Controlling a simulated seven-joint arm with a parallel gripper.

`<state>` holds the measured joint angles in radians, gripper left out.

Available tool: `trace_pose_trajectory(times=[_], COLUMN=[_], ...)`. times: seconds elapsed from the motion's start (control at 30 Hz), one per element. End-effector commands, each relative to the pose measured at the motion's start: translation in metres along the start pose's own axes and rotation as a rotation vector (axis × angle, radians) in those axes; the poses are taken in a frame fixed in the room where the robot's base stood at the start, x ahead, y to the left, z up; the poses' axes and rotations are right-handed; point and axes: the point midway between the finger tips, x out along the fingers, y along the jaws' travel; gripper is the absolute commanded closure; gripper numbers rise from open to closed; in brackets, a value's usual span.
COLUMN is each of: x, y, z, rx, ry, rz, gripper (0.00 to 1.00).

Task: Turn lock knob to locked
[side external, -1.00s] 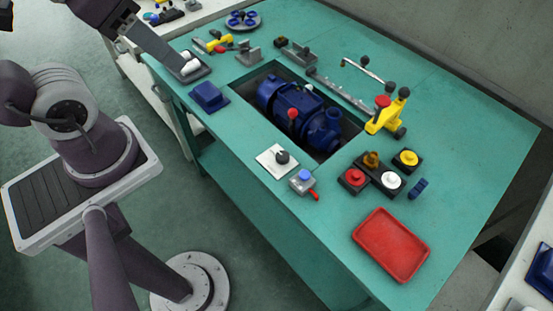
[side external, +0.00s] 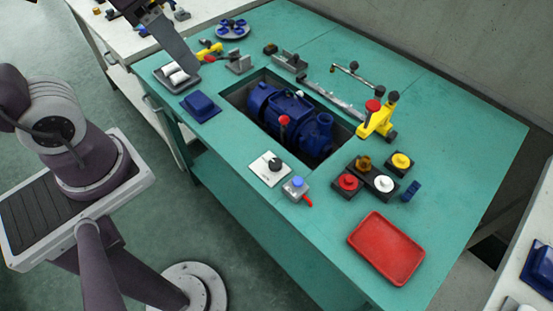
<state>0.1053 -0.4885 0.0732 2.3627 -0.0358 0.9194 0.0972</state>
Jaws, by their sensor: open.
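The knob that looks like the lock knob (side external: 275,164) is black and round. It stands on a square white plate (side external: 263,175) at the front edge of the green bench, in front of the pump. A small pale mark shows on it, but its exact setting is too small to read. My gripper (side external: 184,54) is at the upper left, above the bench's far-left end, well apart from the knob. It is open and I see nothing held in it. The fingers are seen edge-on and partly cut from view.
The blue pump (side external: 290,110) sits in a recess behind the plate, with a red-topped lever. Coloured buttons (side external: 347,184), a yellow clamp (side external: 378,118) and a red tray (side external: 387,249) lie further right.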

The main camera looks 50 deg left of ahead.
Motion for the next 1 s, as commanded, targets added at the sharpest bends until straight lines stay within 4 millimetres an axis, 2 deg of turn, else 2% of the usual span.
trace_pose_trajectory(times=[0.1,0.17,0.23,0.3,0.4,0.5,0.6,0.73,1.0], x=[0.037,0.065,0.105,0.151,0.215,0.263,0.29,0.306,0.343], y=[0.013,0.021,0.032,0.042,0.055,0.062,0.064,0.062,0.049], z=[-0.043,-0.061,-0.077,-0.084,-0.082,-0.073,-0.064,-0.056,-0.026], rx=[0.117,0.182,0.266,0.357,0.487,0.595,0.66,0.684,0.68], ry=[-0.173,-0.26,-0.361,-0.46,-0.58,-0.665,-0.712,-0.731,-0.73], rz=[0.056,0.07,0.07,0.056,0.019,-0.018,-0.041,-0.05,-0.049], gripper=[0.49,0.49,0.49,0.49,0.49,0.49,0.49,0.49,0.49])
